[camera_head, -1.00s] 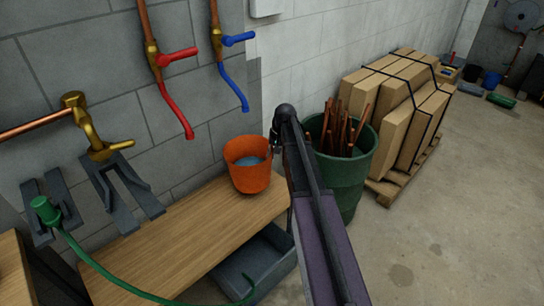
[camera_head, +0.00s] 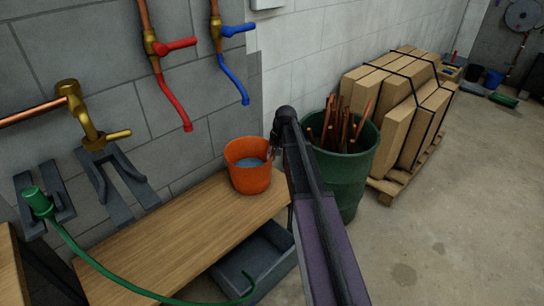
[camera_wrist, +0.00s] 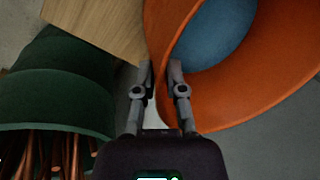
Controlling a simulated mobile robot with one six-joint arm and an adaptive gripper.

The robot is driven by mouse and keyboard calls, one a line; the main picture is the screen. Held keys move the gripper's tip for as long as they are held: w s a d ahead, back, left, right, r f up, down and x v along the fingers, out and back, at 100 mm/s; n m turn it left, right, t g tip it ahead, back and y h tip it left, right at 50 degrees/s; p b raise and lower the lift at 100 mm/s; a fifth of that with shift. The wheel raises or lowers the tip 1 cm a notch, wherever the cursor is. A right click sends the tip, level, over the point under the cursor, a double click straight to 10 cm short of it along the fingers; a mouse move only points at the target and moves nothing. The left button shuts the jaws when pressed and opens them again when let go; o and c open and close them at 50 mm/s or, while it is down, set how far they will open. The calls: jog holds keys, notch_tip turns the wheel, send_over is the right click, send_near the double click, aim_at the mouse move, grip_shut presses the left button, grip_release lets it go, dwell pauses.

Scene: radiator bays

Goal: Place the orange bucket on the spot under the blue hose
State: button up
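The orange bucket (camera_head: 248,181) is upright at the bench's right end, with blue inside it. In the head view it appears below and slightly right of the blue hose (camera_head: 234,80); whether it rests on the wooden bench (camera_head: 185,240) or is just above it is unclear. My gripper (camera_head: 272,153) is at the bucket's right rim. In the wrist view my gripper (camera_wrist: 160,75) is closed in on the wall of the bucket (camera_wrist: 258,105), one finger on each side. No marked spot is visible under the hose.
A green barrel (camera_head: 350,178) of copper pipes stands close right of my arm. A red hose (camera_head: 170,95) hangs left of the blue one. A grey tray (camera_head: 255,265) lies below the bench. Strapped boxes (camera_head: 400,110) are behind; floor at right is clear.

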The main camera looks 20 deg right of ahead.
jog(key=shift+o, duration=1.1)
jog(key=shift+r, duration=0.15)
jog(key=p+v, duration=1.1)
jog(key=shift+r+p, duration=0.3)
jog(key=shift+r, duration=0.05)
jog(key=shift+s+d, duration=0.1)
jog(key=shift+s, duration=0.05)
jog(key=s+a+n+h, duration=0.1)
jog(key=s+a+n, duration=0.1)
jog(key=s+a, duration=0.6)
jog(key=s+a+n+g+h, duration=0.1)
jog(key=s+a+n, duration=0.1)
jog(key=s+a, duration=0.7)
jog(key=s, duration=0.6)
jog(key=shift+s+a+f+h, duration=0.25)
jog(key=shift+a+f+h, duration=0.05)
jog(key=shift+h, duration=0.1)
